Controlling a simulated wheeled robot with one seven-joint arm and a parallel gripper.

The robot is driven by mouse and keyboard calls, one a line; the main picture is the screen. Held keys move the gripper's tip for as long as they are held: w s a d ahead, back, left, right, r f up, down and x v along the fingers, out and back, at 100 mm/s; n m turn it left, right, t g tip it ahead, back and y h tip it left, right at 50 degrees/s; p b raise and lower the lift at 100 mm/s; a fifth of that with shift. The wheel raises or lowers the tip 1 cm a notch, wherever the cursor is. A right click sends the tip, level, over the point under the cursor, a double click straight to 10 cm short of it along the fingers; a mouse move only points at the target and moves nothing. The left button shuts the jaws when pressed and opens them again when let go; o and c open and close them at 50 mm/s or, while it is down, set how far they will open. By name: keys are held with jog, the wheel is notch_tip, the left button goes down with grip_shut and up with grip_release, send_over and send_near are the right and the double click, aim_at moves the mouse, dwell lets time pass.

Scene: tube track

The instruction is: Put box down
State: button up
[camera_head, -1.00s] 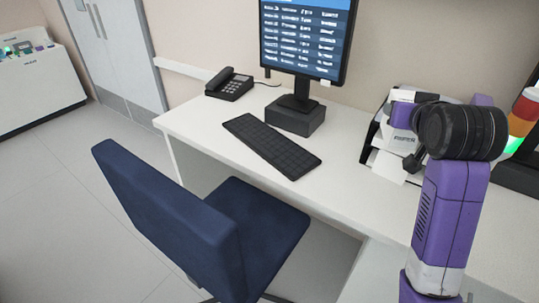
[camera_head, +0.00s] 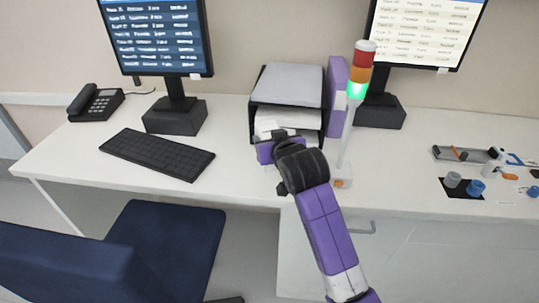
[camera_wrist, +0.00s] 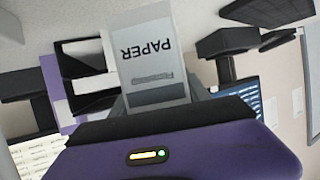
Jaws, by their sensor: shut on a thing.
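A light grey box (camera_wrist: 150,52) with the upside-down word PAPER fills the upper middle of the wrist view. My gripper (camera_wrist: 158,97) is shut on its near end, with a grey finger showing at each side. In the head view my gripper (camera_head: 267,150) is over the white desk (camera_head: 225,175), in front of the black paper tray. My own wrist covers much of it there, and I cannot clearly tell the box from the white papers behind. Whether the box touches the desk cannot be told.
The black tray (camera_head: 287,97) stands close behind my gripper, with a signal light (camera_head: 361,75) to its right. Keyboard (camera_head: 157,154), phone (camera_head: 96,102) and two monitors stand around. A blue chair (camera_head: 165,250) is in front.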

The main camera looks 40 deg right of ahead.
jog(key=shift+f, duration=2.75)
jog(key=shift+f, duration=0.2)
jog(key=o, duration=1.5)
jog(key=shift+c, duration=0.2)
